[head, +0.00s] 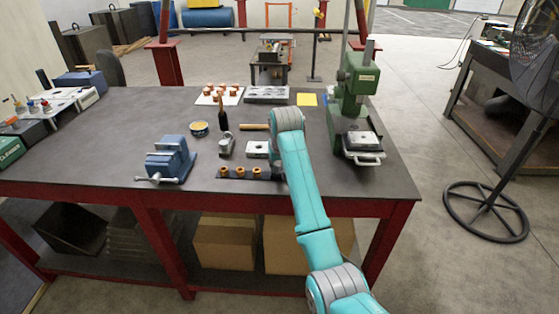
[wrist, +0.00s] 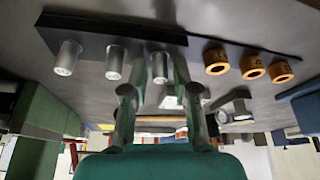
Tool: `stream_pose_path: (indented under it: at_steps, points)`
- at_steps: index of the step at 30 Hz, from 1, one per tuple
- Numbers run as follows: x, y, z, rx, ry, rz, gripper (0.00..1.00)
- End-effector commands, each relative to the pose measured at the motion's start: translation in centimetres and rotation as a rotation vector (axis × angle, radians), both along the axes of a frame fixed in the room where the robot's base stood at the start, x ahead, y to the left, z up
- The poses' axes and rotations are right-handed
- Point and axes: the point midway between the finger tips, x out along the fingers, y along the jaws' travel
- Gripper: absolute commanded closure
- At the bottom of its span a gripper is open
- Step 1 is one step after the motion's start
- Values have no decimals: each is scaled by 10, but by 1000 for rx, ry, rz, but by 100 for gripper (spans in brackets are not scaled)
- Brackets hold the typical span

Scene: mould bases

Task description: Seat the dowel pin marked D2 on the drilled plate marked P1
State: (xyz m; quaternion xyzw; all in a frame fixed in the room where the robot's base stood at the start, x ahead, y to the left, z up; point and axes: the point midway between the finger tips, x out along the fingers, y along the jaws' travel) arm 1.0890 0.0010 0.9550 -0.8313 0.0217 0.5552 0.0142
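Three silver dowel pins stand in a dark rack (wrist: 90,27) in the wrist view: one at the left (wrist: 67,57), one in the middle (wrist: 115,62) and one at the right (wrist: 160,67). Their marks are not readable, so I cannot tell which is D2. My gripper (wrist: 160,68) is open, its fingers on either side of the right pin with small gaps. In the head view my arm hides the pins.
Bronze bushings (head: 240,171) stand on the rack's left part. A green press (head: 357,82) with another plate stands right.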

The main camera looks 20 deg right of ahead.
Motion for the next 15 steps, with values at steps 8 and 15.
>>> stream_pose_path:
  at_steps: [8, 15]
  points:
    - [2, 0, -5, 0, 1, 0, 71]
    - [2, 0, -5, 0, 0, 0, 100]
